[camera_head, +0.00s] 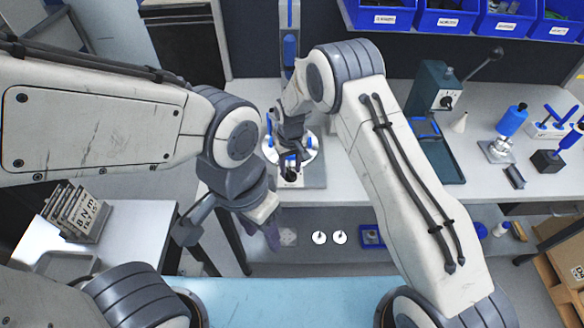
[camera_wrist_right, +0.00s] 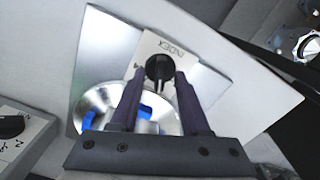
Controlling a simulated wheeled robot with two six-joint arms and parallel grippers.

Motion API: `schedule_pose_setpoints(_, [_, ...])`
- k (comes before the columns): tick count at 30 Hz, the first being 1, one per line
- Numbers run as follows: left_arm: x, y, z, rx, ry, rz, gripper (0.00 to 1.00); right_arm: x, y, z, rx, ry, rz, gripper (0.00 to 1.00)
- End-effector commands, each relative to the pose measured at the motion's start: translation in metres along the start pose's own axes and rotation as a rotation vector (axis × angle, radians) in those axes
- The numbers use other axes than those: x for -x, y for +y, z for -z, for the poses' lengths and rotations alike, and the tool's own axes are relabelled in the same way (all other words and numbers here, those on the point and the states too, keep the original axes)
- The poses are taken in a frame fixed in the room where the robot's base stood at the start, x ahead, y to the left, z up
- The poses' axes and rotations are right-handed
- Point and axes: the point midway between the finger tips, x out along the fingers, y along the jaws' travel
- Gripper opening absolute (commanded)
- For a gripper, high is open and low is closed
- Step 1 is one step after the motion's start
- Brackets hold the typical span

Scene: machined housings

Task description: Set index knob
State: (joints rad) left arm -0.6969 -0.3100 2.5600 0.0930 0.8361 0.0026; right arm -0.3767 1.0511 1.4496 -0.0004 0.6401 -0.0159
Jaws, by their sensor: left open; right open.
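The index knob (camera_wrist_right: 159,68) is black and round with a raised grip. It sits on a light plate marked INDEX (camera_wrist_right: 178,48), with a letter, perhaps A, to its left. In the head view the knob (camera_head: 291,176) shows small at the front of the round fixture. My right gripper (camera_wrist_right: 161,78) is open, one finger on each side of the knob; I cannot tell whether they touch it. In the head view my right gripper (camera_head: 290,160) is over the fixture, partly hidden by its own arm. My left gripper (camera_head: 268,228) is open and empty before the bench edge.
A round metal fixture (camera_head: 309,151) with blue parts stands on a grey base plate (camera_head: 316,174). A green press (camera_head: 430,88) and blue-handled tools stand to the right. A side table (camera_head: 135,225) with a sign is at left. Another knob (camera_wrist_right: 12,126) shows lower left.

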Motion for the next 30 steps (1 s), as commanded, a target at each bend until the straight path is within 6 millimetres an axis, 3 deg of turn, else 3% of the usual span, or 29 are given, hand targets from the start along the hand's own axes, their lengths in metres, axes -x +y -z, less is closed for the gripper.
schedule_pose_setpoints(5, [-0.006, 0.0, 0.0, 0.0, 0.0, 0.0, 0.5, 0.011, 0.0, 0.001, 0.0, 0.004, 0.0, 0.46])
schedule_pose_setpoints(19, [-0.03, -0.002, -0.002, -0.002, 0.0, 0.0, 0.5, 0.094, 0.0, 0.001, 0.0, 0.003, 0.0, 0.46])
schedule_pose_setpoints(30, [-0.031, -0.002, -0.002, -0.002, 0.0, 0.0, 0.5, 0.105, 0.0, 0.0, 0.0, 0.0, 0.0, 0.46])
